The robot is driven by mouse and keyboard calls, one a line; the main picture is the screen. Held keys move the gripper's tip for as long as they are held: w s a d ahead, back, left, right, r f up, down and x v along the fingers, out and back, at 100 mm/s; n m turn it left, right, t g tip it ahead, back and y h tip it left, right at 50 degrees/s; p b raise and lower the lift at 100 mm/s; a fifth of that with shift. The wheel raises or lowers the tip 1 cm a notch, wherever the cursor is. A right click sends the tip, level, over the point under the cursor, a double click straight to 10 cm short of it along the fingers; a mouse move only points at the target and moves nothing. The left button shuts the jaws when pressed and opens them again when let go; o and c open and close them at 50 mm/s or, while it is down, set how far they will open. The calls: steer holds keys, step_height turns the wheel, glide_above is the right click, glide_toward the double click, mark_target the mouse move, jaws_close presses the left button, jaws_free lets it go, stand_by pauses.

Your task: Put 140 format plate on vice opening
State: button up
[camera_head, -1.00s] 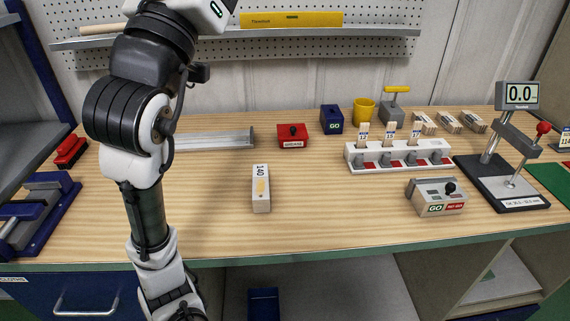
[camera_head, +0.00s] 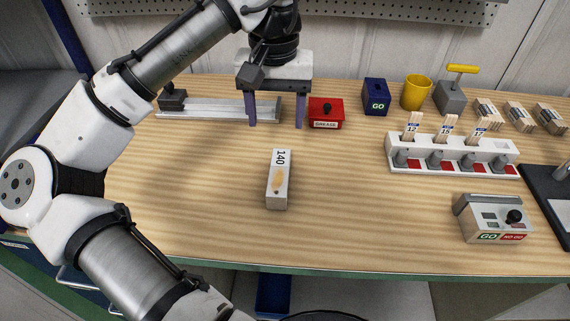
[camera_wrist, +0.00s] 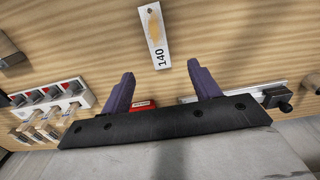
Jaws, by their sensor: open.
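The 140 format plate (camera_head: 278,182) is a pale block with a black "140" and an orange smudge on its top. It lies on the middle of the bench, and it also shows near the top of the wrist view (camera_wrist: 157,42). My gripper (camera_head: 276,124) points down with its two purple fingers spread apart and nothing between them. It appears above the bench, beyond the plate in the head view. In the wrist view the fingertips (camera_wrist: 160,68) stop short of the plate. The blue vice at the bench's left is not visible in the current views.
A metal rail (camera_head: 205,110) and a red grease box (camera_head: 326,113) stand behind the plate. A white holder (camera_head: 450,156) with upright sticks and a GO/NO GO box (camera_head: 492,218) stand to the right. Bare bench (camera_head: 190,200) surrounds the plate.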

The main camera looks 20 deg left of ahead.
glide_above(279, 170)
steer(key=f, duration=0.7)
steer(key=shift+a+p, duration=0.2)
steer(key=shift+p, duration=0.1)
steer(key=shift+d+f+p, duration=0.15)
steer(key=shift+f+p, duration=0.2)
steer(key=shift+f, duration=1.15)
steer(key=shift+d+f+p, duration=0.1)
steer(key=shift+f+p, duration=0.2)
steer(key=shift+f, duration=1.2)
steer(key=c, duration=1.3)
jaws_close()
steer(key=shift+r, duration=0.15)
